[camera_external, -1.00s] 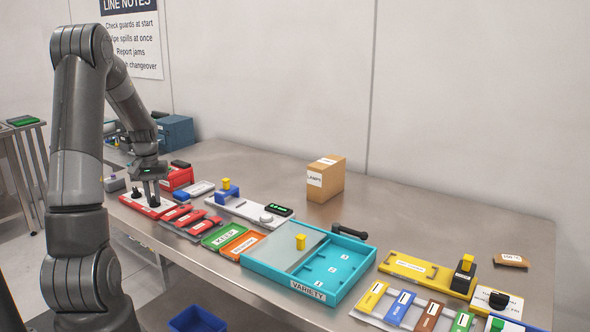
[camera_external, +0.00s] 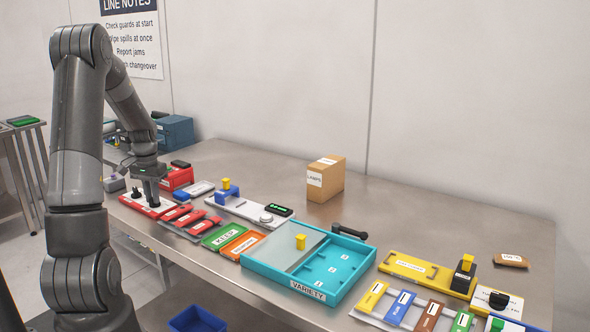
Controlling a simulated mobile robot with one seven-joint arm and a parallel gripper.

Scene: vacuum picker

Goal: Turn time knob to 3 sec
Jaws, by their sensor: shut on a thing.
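A red panel (camera_external: 168,208) with a white label strip lies at the left end of the steel table. One black knob (camera_external: 137,193) stands free on its left part. My gripper (camera_external: 153,201) points straight down onto the panel just right of that knob. Its fingers are shut on a second knob, which they hide almost wholly. The dial marks and the knob's pointer are too small to read.
A red box (camera_external: 178,177) stands close behind the gripper. Red blocks (camera_external: 184,216) lie in front and to the right. A white device (camera_external: 246,208) with a green display and a turquoise tray (camera_external: 340,284) lie further right. The table's back is mostly clear.

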